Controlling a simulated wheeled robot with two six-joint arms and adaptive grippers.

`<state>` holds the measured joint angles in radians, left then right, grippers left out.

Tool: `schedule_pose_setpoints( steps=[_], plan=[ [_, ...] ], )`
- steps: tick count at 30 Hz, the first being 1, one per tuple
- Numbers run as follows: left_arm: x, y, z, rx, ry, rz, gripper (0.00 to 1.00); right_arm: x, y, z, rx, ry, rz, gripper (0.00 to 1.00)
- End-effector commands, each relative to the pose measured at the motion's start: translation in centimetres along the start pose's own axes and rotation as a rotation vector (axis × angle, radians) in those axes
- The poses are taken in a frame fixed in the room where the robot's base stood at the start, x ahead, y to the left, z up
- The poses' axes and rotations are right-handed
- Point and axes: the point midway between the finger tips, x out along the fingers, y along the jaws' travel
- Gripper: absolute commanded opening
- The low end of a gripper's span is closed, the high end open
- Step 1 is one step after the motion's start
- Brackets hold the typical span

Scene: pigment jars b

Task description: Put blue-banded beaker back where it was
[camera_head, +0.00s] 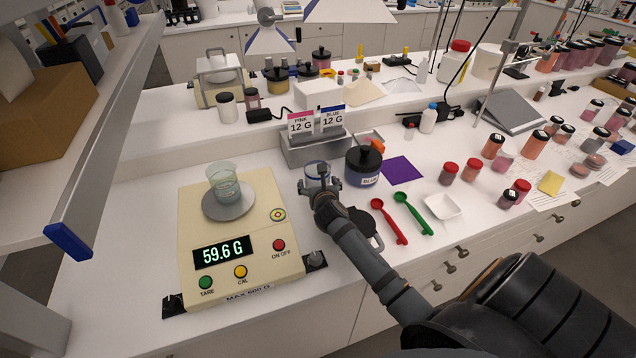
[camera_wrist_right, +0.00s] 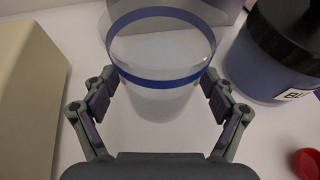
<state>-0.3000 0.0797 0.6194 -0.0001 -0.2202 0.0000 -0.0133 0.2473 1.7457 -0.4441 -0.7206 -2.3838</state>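The blue-banded beaker (camera_head: 316,169) is clear, with a blue ring near its rim. It is upright at the front of the grey card stand, right of the scale. My right gripper (camera_head: 320,184) is at it. In the right wrist view the beaker (camera_wrist_right: 160,80) sits centred between the two finger pads (camera_wrist_right: 160,92), which appear to touch its sides. Whether its base rests on the bench is hard to tell. Another clear beaker (camera_head: 224,186) stands on the pan of the scale (camera_head: 232,280), which reads 59.6 G. My left gripper is not in view.
A dark-lidded blue jar (camera_head: 363,168) stands close right of the beaker. The grey stand (camera_head: 300,150) carries pink and blue 12 G cards. A red spoon (camera_head: 388,222), a green spoon (camera_head: 413,214) and a white dish (camera_head: 443,207) lie farther right. A shelf edge overhangs at left.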

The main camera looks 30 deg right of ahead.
Motion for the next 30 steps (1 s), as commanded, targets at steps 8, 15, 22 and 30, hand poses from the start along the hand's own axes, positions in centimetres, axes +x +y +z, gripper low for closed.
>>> schedule_pose_setpoints(
  steps=[8, 15, 22, 30],
  plan=[
    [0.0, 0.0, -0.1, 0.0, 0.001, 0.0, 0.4, 0.0, 0.0, 0.0, 0.0, 0.0, 0.0, 0.98],
    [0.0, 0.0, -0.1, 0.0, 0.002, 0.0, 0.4, -1.1, 0.0, 0.2, -0.001, -0.001, 0.001, 0.98],
    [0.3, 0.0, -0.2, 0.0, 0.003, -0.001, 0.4, -6.6, 0.0, 0.1, 0.002, 0.001, 0.001, 0.98],
    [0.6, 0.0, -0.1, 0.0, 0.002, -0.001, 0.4, -11.4, 0.0, 0.1, 0.002, 0.002, 0.0, 0.98]
  ],
)
